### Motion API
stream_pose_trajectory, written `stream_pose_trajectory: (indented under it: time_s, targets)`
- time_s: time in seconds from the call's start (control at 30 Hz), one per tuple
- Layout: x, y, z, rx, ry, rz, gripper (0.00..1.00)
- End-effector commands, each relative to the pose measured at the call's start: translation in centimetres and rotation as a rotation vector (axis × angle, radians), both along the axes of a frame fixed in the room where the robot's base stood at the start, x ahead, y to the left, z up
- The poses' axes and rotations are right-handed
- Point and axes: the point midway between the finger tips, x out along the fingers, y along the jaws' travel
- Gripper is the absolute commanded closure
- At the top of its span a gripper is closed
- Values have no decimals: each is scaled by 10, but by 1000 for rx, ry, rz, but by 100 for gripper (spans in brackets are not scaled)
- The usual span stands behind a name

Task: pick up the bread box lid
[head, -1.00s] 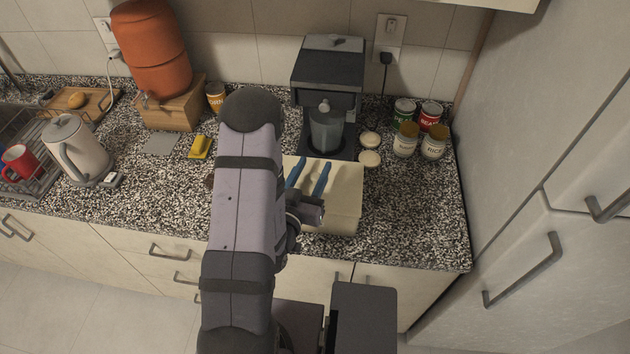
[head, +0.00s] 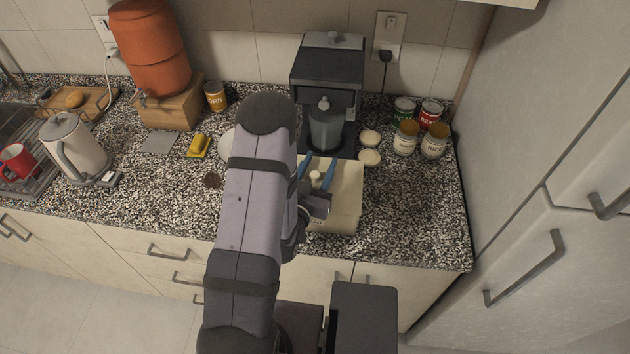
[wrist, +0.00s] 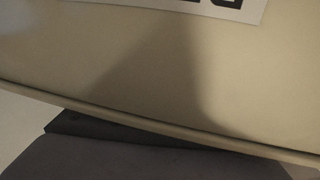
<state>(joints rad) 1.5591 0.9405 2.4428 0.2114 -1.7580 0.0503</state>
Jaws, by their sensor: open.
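The cream bread box (head: 345,205) stands on the speckled counter near its front edge, with its lid (head: 347,178) on top. A small pale knob (head: 316,176) shows on the lid between the blue fingers of my gripper (head: 317,170). My gripper is open, with one finger on each side of the knob; I cannot tell whether they touch it. My arm hides the left part of the box. In the wrist view the box's cream wall (wrist: 250,70) fills most of the picture, with part of a white label (wrist: 215,8) at the top.
A dark coffee machine (head: 328,75) with a grey jug (head: 325,128) stands just behind the box. A yellow sponge (head: 199,146) and a kettle (head: 75,150) are at left.

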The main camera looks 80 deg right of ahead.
Motion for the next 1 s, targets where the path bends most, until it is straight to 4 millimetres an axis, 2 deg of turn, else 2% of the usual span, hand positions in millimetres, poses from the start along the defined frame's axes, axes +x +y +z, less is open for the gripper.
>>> stream_pose_trajectory:
  time_s: [0.37,0.53,0.57,1.0]
  targets:
    - [-1,-5,-1,1,0,0,57]
    - [-1,-5,-1,1,0,0,95]
    - [-1,-5,-1,1,0,0,100]
    - [-1,-5,2,-2,0,0,100]
